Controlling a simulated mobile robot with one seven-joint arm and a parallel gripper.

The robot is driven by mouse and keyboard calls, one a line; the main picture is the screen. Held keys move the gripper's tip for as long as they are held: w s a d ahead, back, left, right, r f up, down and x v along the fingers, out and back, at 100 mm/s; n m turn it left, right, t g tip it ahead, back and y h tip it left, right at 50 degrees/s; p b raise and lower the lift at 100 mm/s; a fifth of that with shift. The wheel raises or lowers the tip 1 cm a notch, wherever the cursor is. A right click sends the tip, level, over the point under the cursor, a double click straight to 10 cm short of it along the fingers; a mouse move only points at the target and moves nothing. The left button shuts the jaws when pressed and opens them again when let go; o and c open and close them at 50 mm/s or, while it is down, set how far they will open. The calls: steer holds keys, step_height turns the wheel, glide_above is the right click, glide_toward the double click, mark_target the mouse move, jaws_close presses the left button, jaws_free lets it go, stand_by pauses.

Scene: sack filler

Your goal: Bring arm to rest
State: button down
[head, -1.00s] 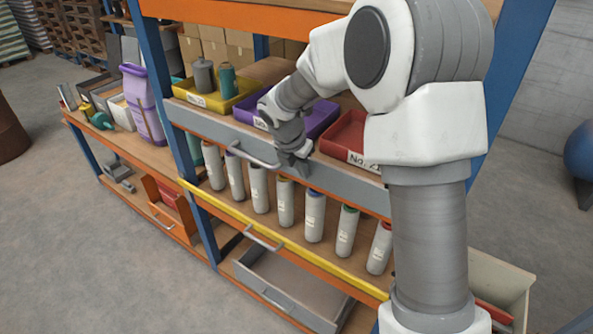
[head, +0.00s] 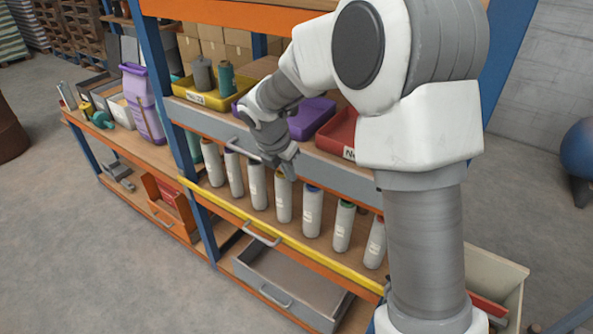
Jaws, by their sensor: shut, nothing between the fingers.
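My gripper (head: 287,167) hangs at the end of my arm in front of the upper grey drawer front, above the row of grey bottles (head: 284,198). It points down, is shut and holds nothing. It appears apart from the bottles, though its exact distance to the drawer front is hard to judge. My arm crosses the right half of the view and hides part of the shelf behind it.
Yellow (head: 215,98), purple (head: 312,118) and red (head: 338,130) bins stand on the shelf behind my gripper. A grey drawer (head: 290,283) stands open below. A yellow rail (head: 240,214) runs before the bottles. Floor at the lower left is clear.

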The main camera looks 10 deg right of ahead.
steer(key=v, duration=0.9)
steer(key=s+d+r+m, duration=0.3)
steer(key=s+d+m, duration=0.1)
steer(key=s+m, duration=0.2)
steer(key=s+d+r+m, duration=0.3)
steer(key=s+r+m, duration=0.1)
steer(key=s+m, duration=0.2)
steer(key=s+d+f+m+t+y, duration=0.1)
steer(key=s+d+m+t+y, duration=0.1)
steer(key=s+m, duration=1.1)
steer(key=d+m, duration=0.1)
steer(key=m, duration=0.1)
steer(key=shift+s+f+m+y, duration=0.15)
steer(key=shift+s+m+y, duration=0.25)
steer(key=shift+d, duration=0.1)
